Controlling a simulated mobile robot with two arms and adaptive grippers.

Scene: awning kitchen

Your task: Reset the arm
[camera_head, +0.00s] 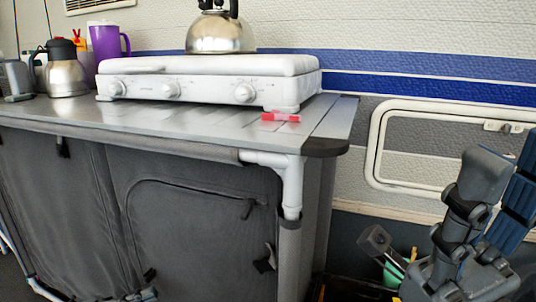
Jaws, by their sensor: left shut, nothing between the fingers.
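The rest of the left arm is outside the picture.
The grey counter (190,118) carries a white stove (210,88) with a steel kettle (215,35), a vacuum jug (67,78), a purple mug (106,42) and a red item (281,117).

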